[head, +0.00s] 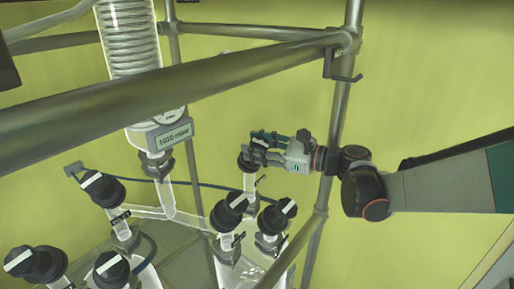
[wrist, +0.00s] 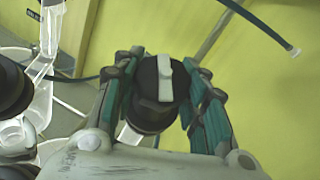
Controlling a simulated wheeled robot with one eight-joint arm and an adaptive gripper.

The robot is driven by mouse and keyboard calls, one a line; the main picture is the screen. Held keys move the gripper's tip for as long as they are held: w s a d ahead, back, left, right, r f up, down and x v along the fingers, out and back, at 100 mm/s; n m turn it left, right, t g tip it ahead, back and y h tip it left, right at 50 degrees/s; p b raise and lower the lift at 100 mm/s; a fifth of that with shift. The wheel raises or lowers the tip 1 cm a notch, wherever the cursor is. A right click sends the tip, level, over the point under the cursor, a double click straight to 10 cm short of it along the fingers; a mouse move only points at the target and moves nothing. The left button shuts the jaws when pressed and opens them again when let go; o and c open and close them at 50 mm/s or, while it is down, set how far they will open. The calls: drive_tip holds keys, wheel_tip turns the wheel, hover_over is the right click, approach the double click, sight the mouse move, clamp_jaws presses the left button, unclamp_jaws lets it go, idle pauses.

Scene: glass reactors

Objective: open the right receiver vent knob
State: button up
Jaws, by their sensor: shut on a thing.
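A black knob with a white bar on its top (wrist: 152,108) sits between the two fingers of my gripper (wrist: 163,100) in the wrist view. The white bar runs roughly up and down in that picture. In the head view my gripper (head: 260,147) reaches in from the right and is shut on this knob (head: 245,162), which tops a clear glass neck with a small dark tag. The fingers partly hide the knob there. The tag is too small to read, so I cannot confirm that this is the right receiver vent knob.
Several similar black knobs stand nearby, including one at front centre (head: 229,209) and one to its right (head: 276,216). A thick metal rail (head: 150,95) crosses the foreground, and an upright post (head: 337,120) stands behind my wrist. A pressure display (head: 173,137) hangs at upper left.

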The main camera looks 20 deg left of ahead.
sight(257, 138)
drive_tip(key=o, duration=1.1)
drive_tip(key=shift+r, duration=0.1)
wheel_tip(257, 138, up, 10)
drive_tip(key=shift+f, duration=0.1)
